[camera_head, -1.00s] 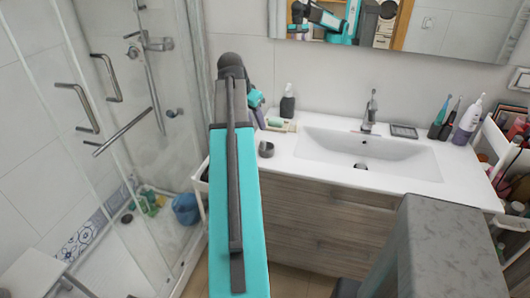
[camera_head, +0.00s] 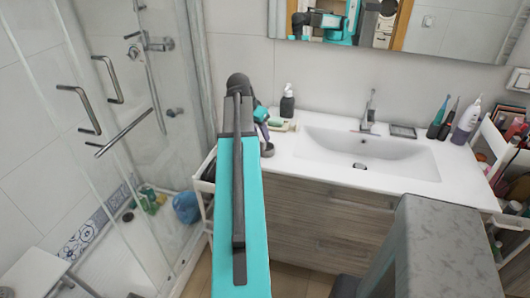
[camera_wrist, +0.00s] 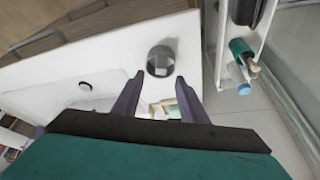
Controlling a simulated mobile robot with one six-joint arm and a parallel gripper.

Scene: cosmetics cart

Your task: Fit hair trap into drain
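A small dark grey round piece (camera_head: 267,149) stands on the white counter left of the sink; it may be the hair trap, but I cannot tell for sure. It also shows in the wrist view (camera_wrist: 160,62), just beyond and between my fingertips. My gripper (camera_wrist: 159,77) is open and empty, its two purple fingers apart. In the head view my arm hides much of it.
A soap dish with green soap (camera_head: 279,125) and a dark pump bottle (camera_head: 287,101) stand behind the grey piece. The faucet (camera_head: 368,112) rises behind the basin. Toothbrushes and bottles (camera_head: 466,120) crowd the right end. A white cart (camera_wrist: 225,65) stands beside the counter.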

